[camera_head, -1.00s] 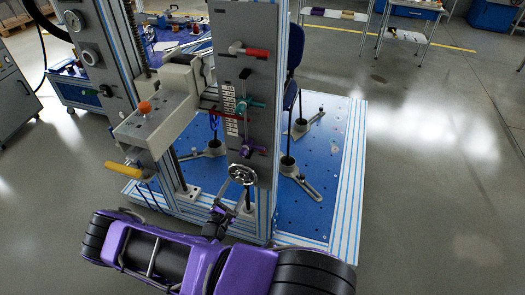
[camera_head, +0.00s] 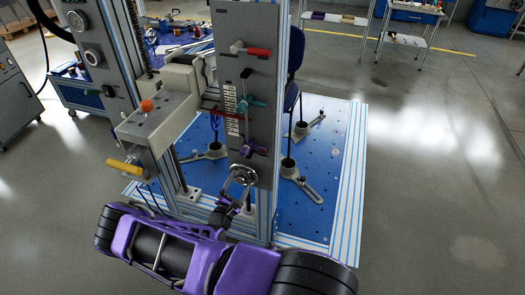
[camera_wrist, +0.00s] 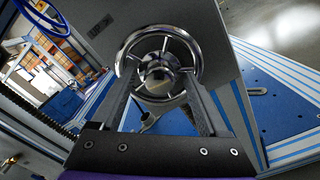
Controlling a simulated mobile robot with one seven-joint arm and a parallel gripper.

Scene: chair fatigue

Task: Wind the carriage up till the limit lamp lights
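A chrome handwheel (camera_head: 242,174) with spokes and a round hub sits low on the grey upright panel. It fills the upper middle of the wrist view (camera_wrist: 135,42). My gripper (camera_wrist: 160,72) is open, with its two fingers apart on either side of the hub and their tips at the wheel. Whether they touch the wheel I cannot tell. In the head view my gripper (camera_head: 236,190) reaches the wheel from below. A grey block (camera_head: 158,122) with an orange ball knob, perhaps the carriage, sits left of the panel. I cannot pick out a limit lamp.
A yellow handle (camera_head: 124,168) sticks out at lower left. A blue perforated base (camera_head: 322,185) lies behind. Open floor is at right.

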